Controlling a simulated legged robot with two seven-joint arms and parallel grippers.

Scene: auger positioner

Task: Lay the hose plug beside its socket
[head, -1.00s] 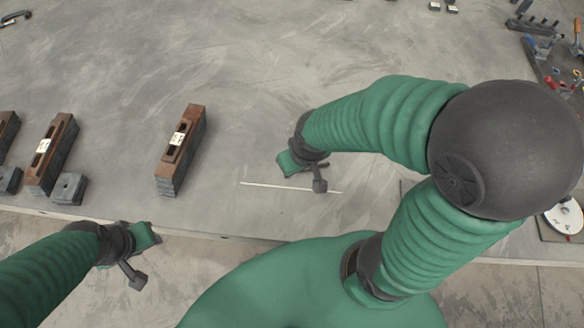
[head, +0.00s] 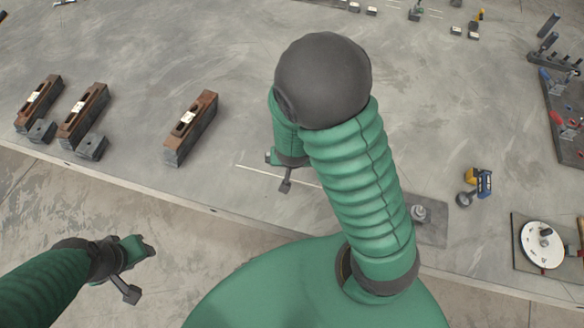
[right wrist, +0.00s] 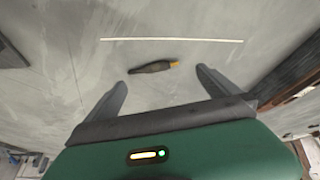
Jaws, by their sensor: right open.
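In the right wrist view a small dark, tapered piece with a yellow-orange end (right wrist: 154,66) lies on the grey table. It looks like the hose plug. My right gripper (right wrist: 160,76) is open, its two fingers apart, with the piece showing just ahead between the fingertips and nothing held. In the head view my right gripper (head: 286,184) hangs by a thin white line on the table, and my arm hides the piece. My left gripper (head: 130,272) is off the table's front edge at lower left; its jaw opening is unclear. I cannot clearly identify the socket.
A grey plate with a metal fitting (head: 419,213) lies right of my right arm. Beyond it are a yellow-blue tool (head: 479,183) and a white disc (head: 542,244) on a board. Brown-topped blocks (head: 190,128) stand at left. The table middle is mostly clear.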

